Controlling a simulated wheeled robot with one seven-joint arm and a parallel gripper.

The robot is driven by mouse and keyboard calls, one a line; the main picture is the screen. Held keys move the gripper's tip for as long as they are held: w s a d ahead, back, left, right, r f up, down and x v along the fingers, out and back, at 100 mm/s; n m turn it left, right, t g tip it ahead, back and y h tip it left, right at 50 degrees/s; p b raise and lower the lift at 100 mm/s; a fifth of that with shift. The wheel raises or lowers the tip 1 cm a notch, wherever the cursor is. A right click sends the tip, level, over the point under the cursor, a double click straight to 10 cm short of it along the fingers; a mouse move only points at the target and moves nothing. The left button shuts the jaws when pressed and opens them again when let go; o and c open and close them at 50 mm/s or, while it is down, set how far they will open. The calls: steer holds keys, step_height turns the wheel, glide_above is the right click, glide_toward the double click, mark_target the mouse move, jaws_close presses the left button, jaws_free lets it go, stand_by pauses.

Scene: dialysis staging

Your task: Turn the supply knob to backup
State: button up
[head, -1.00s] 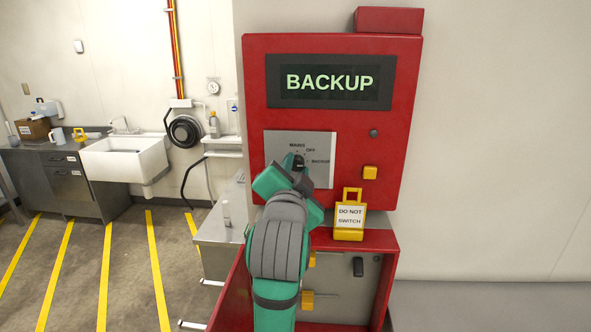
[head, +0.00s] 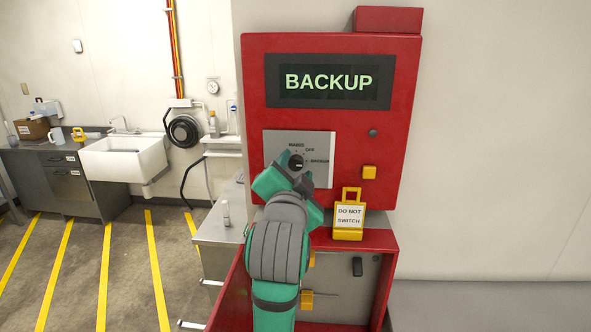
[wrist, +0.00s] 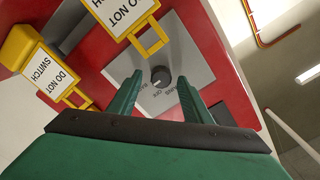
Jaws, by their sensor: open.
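The black supply knob (head: 296,162) sits on a grey plate (head: 322,146) marked MAINS, OFF and BACKUP, on the red panel (head: 343,124). The display (head: 329,82) above reads BACKUP. In the head view the knob's pointer appears turned toward the BACKUP label; its angle is hard to read exactly. My gripper (wrist: 163,88) is open, with one green finger on each side of the knob (wrist: 160,77) in the wrist view and gaps between. In the head view my arm covers the plate's lower left.
A yellow button (head: 369,172) is right of the plate. A red open box (head: 380,243) juts out below.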

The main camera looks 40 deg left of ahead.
steer(key=v, duration=1)
steer(key=shift+s, duration=0.25)
steer(key=shift+w, duration=0.1)
steer(key=w+d+f+n+h, duration=0.15)
steer(key=d+f, duration=0.35)
steer(key=f, duration=0.6)
steer(key=d+f+h, duration=0.2)
steer(key=d+f, duration=0.4)
steer(key=f, duration=0.6)
steer(key=w+d+f+n+h, duration=0.15)
steer(key=d+f, duration=0.35)
steer(key=f, duration=0.6)
steer(key=s+d+f+h, duration=0.1)
steer(key=s+d+f, duration=0.4)
steer(key=s+f, duration=0.15)
steer(key=s+d+f+h, duration=0.1)
steer(key=s+d+f, duration=0.1)
steer(key=s, duration=0.6)
steer(key=s+d+f+h, duration=0.1)
steer(key=s+d+f, duration=0.2)
steer(key=s, duration=0.5)
steer(key=s+d+f+h, duration=0.1)
steer(key=s+d+f, duration=0.1)
steer(key=s+d, duration=0.3)
steer(key=s, duration=0.3)
steer(key=shift+s+f+h, duration=0.2)
steer(key=shift+f+h, duration=0.1)
